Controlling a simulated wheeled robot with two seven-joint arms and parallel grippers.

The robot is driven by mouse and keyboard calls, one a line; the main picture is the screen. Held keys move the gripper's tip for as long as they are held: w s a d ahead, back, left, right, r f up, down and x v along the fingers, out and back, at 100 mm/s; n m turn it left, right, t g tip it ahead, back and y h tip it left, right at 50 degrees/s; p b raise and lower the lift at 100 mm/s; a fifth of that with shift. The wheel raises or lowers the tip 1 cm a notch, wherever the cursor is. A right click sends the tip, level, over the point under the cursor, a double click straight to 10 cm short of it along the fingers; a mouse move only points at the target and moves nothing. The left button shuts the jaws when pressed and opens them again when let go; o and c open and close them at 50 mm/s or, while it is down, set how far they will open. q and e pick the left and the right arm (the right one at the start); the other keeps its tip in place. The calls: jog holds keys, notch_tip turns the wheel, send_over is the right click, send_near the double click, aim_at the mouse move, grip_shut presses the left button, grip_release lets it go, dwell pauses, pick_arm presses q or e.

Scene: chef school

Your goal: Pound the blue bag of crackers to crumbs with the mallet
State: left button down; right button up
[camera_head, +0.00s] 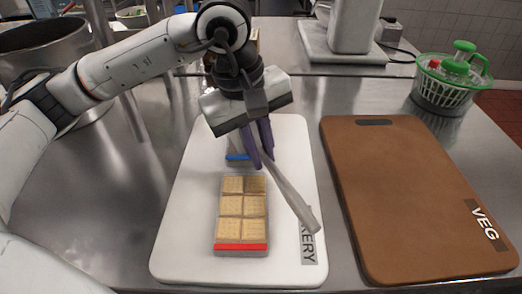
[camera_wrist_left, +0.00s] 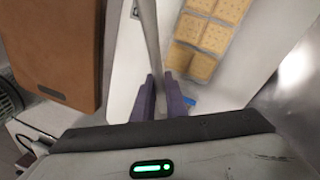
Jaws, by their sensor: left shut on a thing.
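My left gripper (camera_head: 262,160) is over the upper middle of the white board (camera_head: 185,215). It is shut on a slim grey bar-like tool, which I take for the mallet (camera_head: 290,195). The mallet slants down to the right across the board; in the wrist view (camera_wrist_left: 149,30) it extends up from between the fingers. The blue bag (camera_head: 238,157) lies behind the gripper, its blue strip showing and the rest mostly hidden; the strip also shows in the wrist view (camera_wrist_left: 190,101). A red-striped bag of crackers (camera_head: 242,210) lies nearer, its crackers whole. My right gripper is not in view.
A brown board marked VEG (camera_head: 410,190) lies to the right of the white board. A green-lidded salad spinner (camera_head: 450,78) stands at the back right. A white appliance (camera_head: 350,40) stands behind, and a large pot (camera_head: 45,50) at the back left.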

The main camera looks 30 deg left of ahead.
pick_arm(q)
notch_tip(320, 180, up, 6)
jog(key=p, duration=0.3)
jog(key=shift+r, duration=0.15)
